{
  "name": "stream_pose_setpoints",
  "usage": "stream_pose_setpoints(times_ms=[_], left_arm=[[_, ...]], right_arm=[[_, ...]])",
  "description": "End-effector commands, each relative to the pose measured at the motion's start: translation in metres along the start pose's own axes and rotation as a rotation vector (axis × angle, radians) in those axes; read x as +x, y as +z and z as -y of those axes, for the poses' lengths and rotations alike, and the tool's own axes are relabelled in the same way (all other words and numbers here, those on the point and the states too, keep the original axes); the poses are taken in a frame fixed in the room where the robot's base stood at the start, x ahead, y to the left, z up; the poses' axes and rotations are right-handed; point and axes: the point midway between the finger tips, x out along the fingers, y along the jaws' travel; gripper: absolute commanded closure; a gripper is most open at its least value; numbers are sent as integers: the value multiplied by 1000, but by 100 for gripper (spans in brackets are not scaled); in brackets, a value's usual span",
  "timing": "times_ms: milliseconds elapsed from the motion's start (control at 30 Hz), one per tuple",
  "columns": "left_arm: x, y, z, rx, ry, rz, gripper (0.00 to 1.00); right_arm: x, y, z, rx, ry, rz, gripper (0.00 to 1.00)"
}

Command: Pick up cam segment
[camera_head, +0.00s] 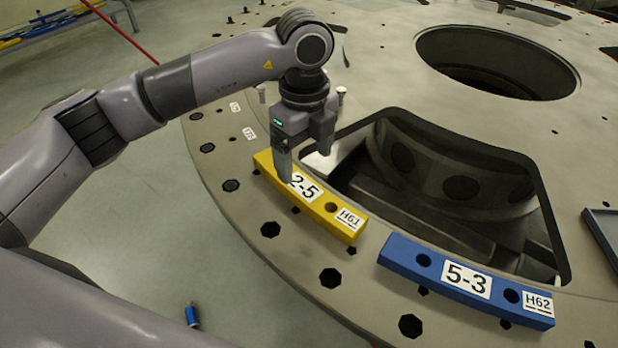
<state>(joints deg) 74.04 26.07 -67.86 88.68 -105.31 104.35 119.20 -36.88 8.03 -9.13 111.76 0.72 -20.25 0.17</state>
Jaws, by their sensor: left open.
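A yellow cam segment (342,229) marked 2-5 and H61 lies on the turret plate (225,160), along the left edge of a large opening. A blue cam segment (400,259) marked 5-3 and H62 lies to its right, in front of the opening. My left gripper (302,168) points down over the far half of the yellow segment. It is open, and a finger covers part of the segment and its label. I cannot tell whether the fingers touch the segment. My right gripper is not in view.
A grey tray (604,232) edge shows at the far right. A small blue object (192,316) lies on the floor. Bolts stand near my gripper.

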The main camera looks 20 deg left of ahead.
Motion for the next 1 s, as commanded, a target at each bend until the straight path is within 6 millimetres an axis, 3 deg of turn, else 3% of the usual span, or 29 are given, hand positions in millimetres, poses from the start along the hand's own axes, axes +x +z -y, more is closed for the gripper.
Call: stream_pose_setpoints(times_ms=[400, 733, 967, 1000], left_arm=[[56, -1, -5, 3, 2, -4, 15], [63, -1, -4, 5, -1, -4, 15], [63, -2, -4, 5, -1, -5, 90], [62, -2, -4, 5, -3, -5, 90]], right_arm=[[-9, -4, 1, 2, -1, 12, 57], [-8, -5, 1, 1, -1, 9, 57], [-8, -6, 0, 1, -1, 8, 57], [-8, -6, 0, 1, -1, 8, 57]])
